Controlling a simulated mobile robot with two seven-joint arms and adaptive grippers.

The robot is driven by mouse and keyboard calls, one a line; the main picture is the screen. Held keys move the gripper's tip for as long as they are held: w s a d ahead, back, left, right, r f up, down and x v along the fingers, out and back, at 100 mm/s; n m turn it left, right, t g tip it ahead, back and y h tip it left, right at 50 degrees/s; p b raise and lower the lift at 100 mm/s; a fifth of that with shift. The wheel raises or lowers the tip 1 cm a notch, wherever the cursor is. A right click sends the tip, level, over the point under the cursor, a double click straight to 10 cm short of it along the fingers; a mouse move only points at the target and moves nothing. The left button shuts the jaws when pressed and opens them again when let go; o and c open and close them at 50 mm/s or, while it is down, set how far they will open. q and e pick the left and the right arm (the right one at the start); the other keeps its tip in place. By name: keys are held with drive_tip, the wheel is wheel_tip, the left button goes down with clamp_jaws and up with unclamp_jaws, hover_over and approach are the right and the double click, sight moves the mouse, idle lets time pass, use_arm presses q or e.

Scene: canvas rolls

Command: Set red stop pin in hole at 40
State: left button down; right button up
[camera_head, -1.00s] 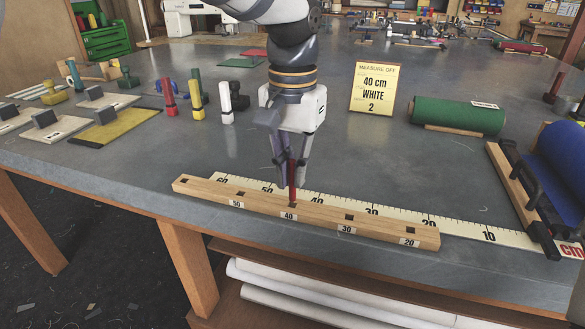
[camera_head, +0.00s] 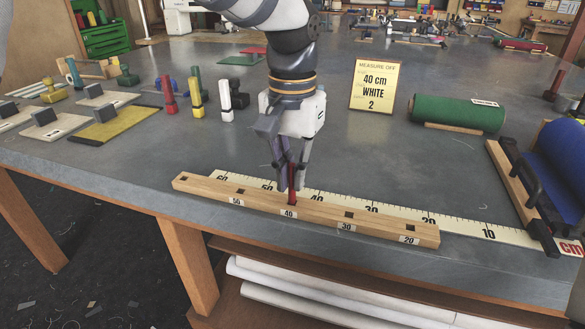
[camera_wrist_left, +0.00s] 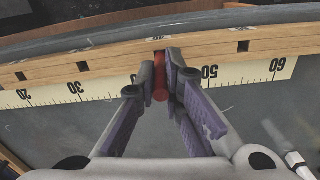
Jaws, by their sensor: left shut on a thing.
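The wooden stop rail (camera_head: 325,220) lies along the table's front edge with square holes labelled 50, 40, 30 and 20. The red stop pin (camera_head: 292,184) stands upright at the hole labelled 40. My left gripper (camera_head: 291,180) is shut on the pin, directly above the rail. In the left wrist view the red pin (camera_wrist_left: 160,82) sits between the fingers (camera_wrist_left: 161,85), its far end at the rail (camera_wrist_left: 120,62). The fingers partly hide the pin, and I cannot tell how deep it goes. My right gripper is not in view.
A measuring tape (camera_head: 465,231) runs behind the rail. A sign (camera_head: 375,86) reads 40 cm, white, 2. A green roll (camera_head: 457,114) and a blue roll (camera_head: 562,165) lie to the right.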

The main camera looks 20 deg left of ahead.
use_arm(q)
drive_tip(key=shift+f, duration=0.85)
drive_tip(key=c, duration=1.6)
unclamp_jaws()
drive_tip(key=shift+c, duration=0.2)
wheel_tip(320, 180, up, 12)
